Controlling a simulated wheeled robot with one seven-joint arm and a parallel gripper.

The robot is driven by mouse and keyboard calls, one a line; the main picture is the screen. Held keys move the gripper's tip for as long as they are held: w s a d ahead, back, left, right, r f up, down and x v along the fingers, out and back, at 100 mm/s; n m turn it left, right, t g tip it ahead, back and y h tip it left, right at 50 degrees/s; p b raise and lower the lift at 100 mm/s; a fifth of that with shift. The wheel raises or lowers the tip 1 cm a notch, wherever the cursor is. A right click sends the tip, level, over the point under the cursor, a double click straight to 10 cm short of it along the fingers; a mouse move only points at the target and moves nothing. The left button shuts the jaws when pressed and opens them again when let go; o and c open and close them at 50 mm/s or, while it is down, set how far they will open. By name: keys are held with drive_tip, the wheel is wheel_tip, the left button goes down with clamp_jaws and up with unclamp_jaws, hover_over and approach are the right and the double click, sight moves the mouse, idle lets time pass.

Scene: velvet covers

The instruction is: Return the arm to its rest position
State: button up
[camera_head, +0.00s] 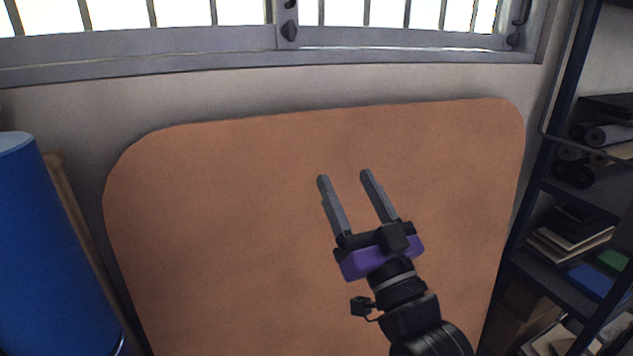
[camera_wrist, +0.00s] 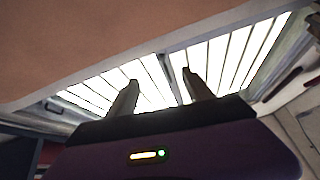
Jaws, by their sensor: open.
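My gripper (camera_head: 344,176) is raised in the middle of the head view, with its fingers pointing up and slightly left. The two grey fingers stand apart, and nothing shows between them. In the wrist view my gripper (camera_wrist: 160,76) also shows both fingers apart and empty, against the bright window. My arm comes up from the bottom right of the head view.
A large orange-brown panel (camera_head: 230,220) with rounded corners is behind my gripper. A barred window (camera_head: 200,45) runs above it. A blue cylinder (camera_head: 50,260) stands at the left. Shelves (camera_head: 570,200) with books and rolls stand at the right.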

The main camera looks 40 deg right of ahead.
drive_tip(key=s+a+f+n+g+y, duration=0.2)
drive_tip(key=s+a+f, duration=0.3)
drive_tip(key=s+f, duration=0.3)
drive_tip(key=s+a+f+n+g+y, duration=0.1)
drive_tip(key=s+a+f+g+y, duration=0.2)
drive_tip(key=s+a+f, duration=0.3)
drive_tip(key=s+a+f+n+g+y, duration=0.2)
drive_tip(key=s+a+f, duration=0.3)
drive_tip(key=s+f, duration=0.7)
wheel_tip(320, 180, down, 3)
drive_tip(key=shift+s+a+r+n+g+y+b, duration=0.1)
drive_tip(key=shift+s+a+n+g+y+b, duration=0.2)
drive_tip(key=shift+y, duration=0.5)
drive_tip(key=shift+w, duration=0.1)
drive_tip(key=shift+c, duration=0.2)
